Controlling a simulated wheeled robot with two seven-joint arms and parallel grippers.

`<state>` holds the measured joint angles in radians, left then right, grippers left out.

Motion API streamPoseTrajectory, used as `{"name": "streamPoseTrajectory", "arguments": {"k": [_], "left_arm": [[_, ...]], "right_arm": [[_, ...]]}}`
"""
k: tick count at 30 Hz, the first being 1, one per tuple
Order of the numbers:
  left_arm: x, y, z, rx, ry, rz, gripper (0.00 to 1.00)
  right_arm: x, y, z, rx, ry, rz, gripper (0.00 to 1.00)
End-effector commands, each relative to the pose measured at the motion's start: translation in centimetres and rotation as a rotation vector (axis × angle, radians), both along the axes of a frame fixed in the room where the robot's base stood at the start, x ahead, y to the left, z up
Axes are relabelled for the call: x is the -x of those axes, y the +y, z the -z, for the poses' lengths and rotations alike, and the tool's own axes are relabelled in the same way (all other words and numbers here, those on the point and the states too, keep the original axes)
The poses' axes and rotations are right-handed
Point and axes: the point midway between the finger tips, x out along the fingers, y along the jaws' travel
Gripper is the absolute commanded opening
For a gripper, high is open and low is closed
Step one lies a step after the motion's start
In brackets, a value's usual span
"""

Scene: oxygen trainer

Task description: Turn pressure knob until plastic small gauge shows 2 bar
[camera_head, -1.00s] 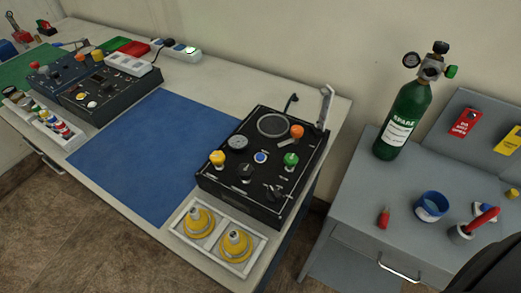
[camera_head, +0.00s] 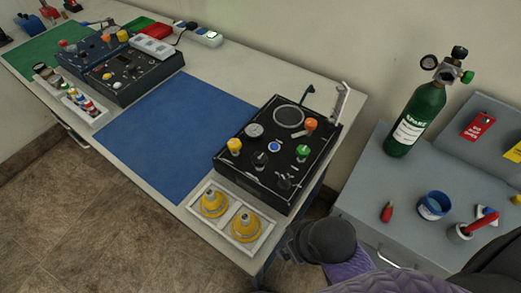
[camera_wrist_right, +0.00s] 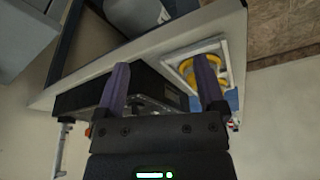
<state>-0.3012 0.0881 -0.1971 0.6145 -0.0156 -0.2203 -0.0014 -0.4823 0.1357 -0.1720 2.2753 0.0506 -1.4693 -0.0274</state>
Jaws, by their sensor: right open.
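The black trainer box (camera_head: 235,168) sits at the right end of the white table. A small round gauge (camera_head: 254,130) is on its top panel; its reading is too small to tell. A black knob (camera_head: 260,160) is below the gauge, with yellow (camera_head: 234,146), orange (camera_head: 311,124) and green (camera_head: 303,151) knobs around it. I cannot tell which is the pressure knob. My right gripper (camera_wrist_right: 163,85) is open and empty in the right wrist view, its purple fingers apart with the box edge beyond them. In the head view only its arm shows at the bottom right. My left gripper is out of view.
A white tray (camera_head: 229,237) with two yellow domed parts stands in front of the box. A blue mat (camera_head: 160,130) leaves clear room to its left. A green cylinder (camera_head: 415,120) stands on the grey side bench (camera_head: 366,172). Another dark panel (camera_head: 135,75) is at the far left.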

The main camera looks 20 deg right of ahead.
Motion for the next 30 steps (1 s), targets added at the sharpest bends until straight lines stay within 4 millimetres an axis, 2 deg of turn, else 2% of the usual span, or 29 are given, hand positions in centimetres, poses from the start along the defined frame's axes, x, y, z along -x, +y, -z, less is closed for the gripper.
{"name": "streamPoseTrajectory", "arguments": {"k": [1, 3, 9, 14, 17, 21, 24, 27, 30], "left_arm": [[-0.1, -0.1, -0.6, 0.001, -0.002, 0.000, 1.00], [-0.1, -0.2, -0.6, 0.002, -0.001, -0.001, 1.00], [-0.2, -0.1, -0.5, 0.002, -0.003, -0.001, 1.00], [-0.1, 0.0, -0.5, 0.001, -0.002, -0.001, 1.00], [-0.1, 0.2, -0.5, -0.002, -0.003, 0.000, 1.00], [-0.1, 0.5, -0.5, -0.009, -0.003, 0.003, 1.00], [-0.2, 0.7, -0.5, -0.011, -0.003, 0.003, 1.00], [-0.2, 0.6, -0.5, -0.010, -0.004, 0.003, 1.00], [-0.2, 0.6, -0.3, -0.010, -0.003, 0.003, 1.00]], "right_arm": [[-1.5, 1.6, -2.6, -0.034, -0.037, -0.086, 0.89], [-2.8, 3.6, -3.6, -0.068, -0.052, -0.207, 0.89], [-6.3, 8.0, -4.8, -0.101, -0.071, -0.549, 0.89], [-9.5, 9.8, -5.6, -0.050, -0.047, -0.848, 0.89], [-12.3, 9.2, -6.6, 0.034, 0.008, -1.031, 0.89], [-16.7, 5.6, -9.3, 0.162, 0.112, -1.170, 0.89], [-18.9, 3.2, -11.4, 0.211, 0.164, -1.190, 0.89], [-19.9, 1.7, -12.8, 0.230, 0.188, -1.189, 0.89], [-20.2, 1.3, -12.4, 0.234, 0.196, -1.189, 0.89]]}}
